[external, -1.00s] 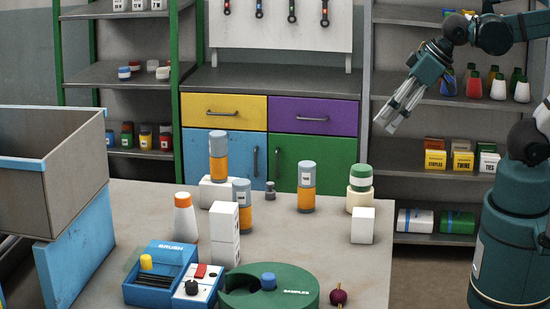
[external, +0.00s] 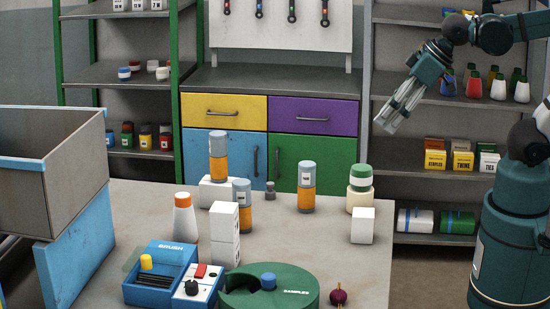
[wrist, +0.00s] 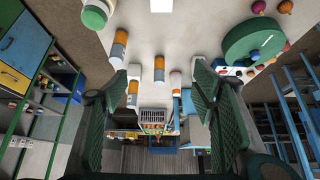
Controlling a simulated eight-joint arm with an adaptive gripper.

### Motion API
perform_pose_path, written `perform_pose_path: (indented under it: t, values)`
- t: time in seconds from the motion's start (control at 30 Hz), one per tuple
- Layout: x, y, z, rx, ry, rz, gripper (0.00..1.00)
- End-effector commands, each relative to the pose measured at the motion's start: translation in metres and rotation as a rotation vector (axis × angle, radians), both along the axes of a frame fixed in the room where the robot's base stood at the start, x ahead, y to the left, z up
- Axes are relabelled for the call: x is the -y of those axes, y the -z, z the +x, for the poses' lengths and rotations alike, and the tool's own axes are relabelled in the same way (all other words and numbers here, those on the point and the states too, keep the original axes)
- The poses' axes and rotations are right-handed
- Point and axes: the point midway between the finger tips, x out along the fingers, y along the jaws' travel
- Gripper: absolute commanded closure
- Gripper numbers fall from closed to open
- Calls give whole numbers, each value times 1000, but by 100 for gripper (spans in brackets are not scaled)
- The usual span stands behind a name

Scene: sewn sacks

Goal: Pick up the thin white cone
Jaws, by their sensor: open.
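The thin white cone (external: 186,220) stands upright on the table at the left in the external view. It tapers upward to an orange top. It is behind the blue brush box and left of the stacked white blocks (external: 225,235). In the wrist view I cannot surely tell it from the other pale things. My gripper (external: 391,121) is open and empty, high at the right, beyond the table's right side and well apart from the cone. Both fingers show in the wrist view (wrist: 157,105), spread with nothing held between them.
The blue brush box (external: 160,274), switch box (external: 197,288) and green samples holder (external: 268,291) stand in front. Grey-and-orange bottles (external: 307,187) and a green-and-white jar (external: 360,188) stand behind. A large bin (external: 50,170) borders the left. The table's right middle is mostly clear.

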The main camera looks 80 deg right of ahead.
Motion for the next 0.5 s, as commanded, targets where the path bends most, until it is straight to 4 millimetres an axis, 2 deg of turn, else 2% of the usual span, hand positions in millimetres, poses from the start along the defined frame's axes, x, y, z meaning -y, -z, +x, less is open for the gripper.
perform_pose_path:
  t: [0.3,0.5]
  values:
    - [0,-1,2,-3,-5,-3,42]
    - [-1,-8,14,-16,-30,-19,42]
